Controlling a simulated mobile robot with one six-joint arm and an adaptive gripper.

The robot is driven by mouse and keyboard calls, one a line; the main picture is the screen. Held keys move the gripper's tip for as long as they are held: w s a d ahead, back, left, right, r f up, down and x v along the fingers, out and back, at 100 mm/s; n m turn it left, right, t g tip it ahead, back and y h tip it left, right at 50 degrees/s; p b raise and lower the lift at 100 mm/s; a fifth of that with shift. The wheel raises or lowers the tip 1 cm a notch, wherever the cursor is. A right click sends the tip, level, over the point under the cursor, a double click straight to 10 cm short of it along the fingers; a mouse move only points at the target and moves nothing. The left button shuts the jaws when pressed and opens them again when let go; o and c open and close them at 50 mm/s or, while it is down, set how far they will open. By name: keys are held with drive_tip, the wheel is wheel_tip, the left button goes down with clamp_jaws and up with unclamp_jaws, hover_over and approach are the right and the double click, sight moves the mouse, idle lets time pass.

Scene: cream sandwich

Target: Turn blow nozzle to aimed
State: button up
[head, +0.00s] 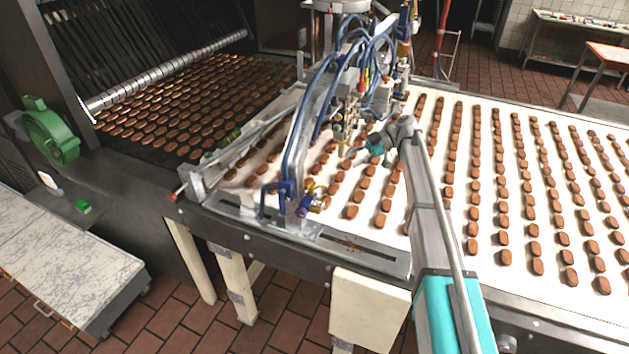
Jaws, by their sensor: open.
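A small fitting with a purple tip and brass-coloured parts (304,206) sits at the near edge of the conveyor, beside a blue bracket and blue hose; it looks like the blow nozzle, but its exact aim is too small to tell. My gripper (357,154) is at the end of my grey and teal arm, over the belt, up and to the right of that fitting and apart from it. It is open, with nothing visible in its jaws. Its fingers are small and partly lost against the machine parts behind.
A depositing head with blue hoses (362,75) stands over the belt just behind my gripper. Rows of brown biscuits cover the white conveyor belt (441,225).

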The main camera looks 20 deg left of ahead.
sight(315, 181)
drive_tip(key=b+x, duration=0.5)
drive_tip(key=x, duration=0.8)
drive_tip(key=shift+s+a+f, duration=0.15)
drive_tip(key=shift+f, duration=0.1)
